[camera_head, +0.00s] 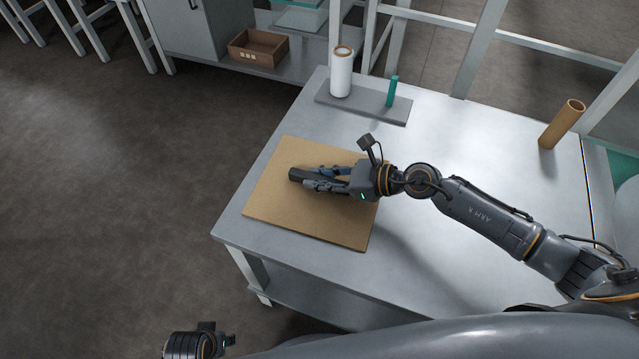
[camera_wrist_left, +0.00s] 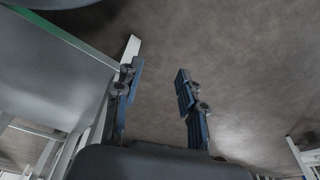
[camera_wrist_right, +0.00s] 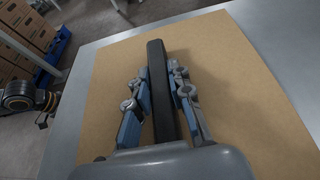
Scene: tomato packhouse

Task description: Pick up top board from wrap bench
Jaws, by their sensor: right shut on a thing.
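The top board (camera_head: 310,220) is a square brown board lying on the grey metal wrap bench (camera_head: 440,260), near its left end. A black bar-shaped handle (camera_head: 298,174) stands on the board's middle. My right gripper (camera_head: 322,180) is over the board with its fingers on both sides of the handle. In the right wrist view the fingers close on the black handle (camera_wrist_right: 157,80), with the brown board (camera_wrist_right: 235,85) spread out beneath. The board looks flat; I cannot tell whether it touches the bench. My left gripper (camera_wrist_left: 158,78) is open and empty, away from the bench, above the floor.
A grey holder (camera_head: 365,106) with a white wrap roll (camera_head: 341,75) and a green upright piece (camera_head: 392,92) stands at the bench's back. A cardboard tube (camera_head: 561,125) stands at the right. A brown crate (camera_head: 258,48) sits on a shelf behind. Open floor lies left.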

